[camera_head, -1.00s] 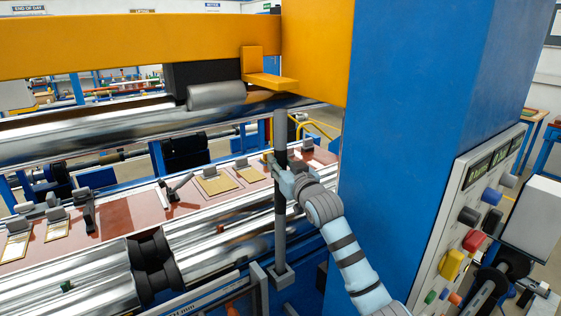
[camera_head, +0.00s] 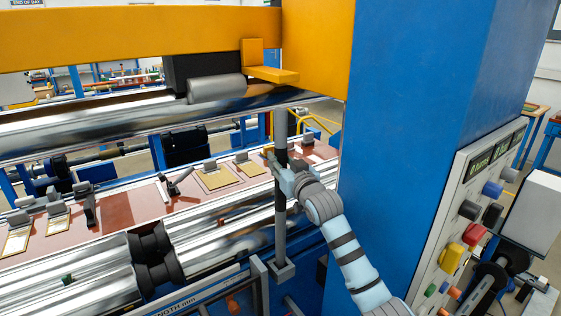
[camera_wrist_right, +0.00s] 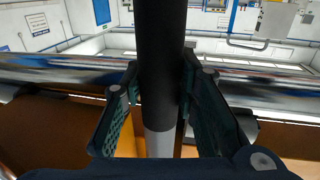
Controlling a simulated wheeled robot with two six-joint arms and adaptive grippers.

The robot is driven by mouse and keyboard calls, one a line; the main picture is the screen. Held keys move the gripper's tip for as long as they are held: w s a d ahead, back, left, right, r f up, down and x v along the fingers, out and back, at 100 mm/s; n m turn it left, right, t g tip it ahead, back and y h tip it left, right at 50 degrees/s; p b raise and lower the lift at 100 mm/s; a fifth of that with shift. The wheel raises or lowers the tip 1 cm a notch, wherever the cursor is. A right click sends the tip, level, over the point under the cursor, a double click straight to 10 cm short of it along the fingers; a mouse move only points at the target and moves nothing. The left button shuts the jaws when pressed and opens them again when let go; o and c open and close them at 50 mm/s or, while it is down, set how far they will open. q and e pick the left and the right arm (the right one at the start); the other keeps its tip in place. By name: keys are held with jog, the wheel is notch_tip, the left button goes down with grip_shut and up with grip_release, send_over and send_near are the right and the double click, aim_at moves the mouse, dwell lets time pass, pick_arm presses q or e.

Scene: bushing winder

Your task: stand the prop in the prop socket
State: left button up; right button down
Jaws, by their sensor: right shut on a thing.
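The prop (camera_head: 281,235) is a slim upright rod, grey at its ends with a black grip section in the middle. My right gripper (camera_head: 288,178) is shut on that black section, and the prop looks close to vertical. In the right wrist view the black shaft (camera_wrist_right: 162,60) stands between the two fingers, with a grey part below. A grey square block (camera_head: 282,271), which looks like the prop socket, is at the prop's lower end. I cannot tell whether the end is seated inside it or just above it. My left gripper is not in view.
A blue column (camera_head: 425,130) stands close to the right of my arm. A yellow beam (camera_head: 120,45) and bracket (camera_head: 270,74) are above the prop's top. Shiny rollers (camera_head: 70,275) lie to the left, and a control panel (camera_head: 470,230) is at the right.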

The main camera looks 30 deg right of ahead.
jog(key=c, duration=1.2)
grip_release()
jog(key=shift+s, duration=0.1)
jog(key=s, duration=0.4)
jog(key=s+a, duration=0.1)
jog(key=s, duration=0.7)
jog(key=shift+a+r, duration=0.1)
jog(key=shift+a, duration=0.3)
jog(key=shift+w, duration=0.15)
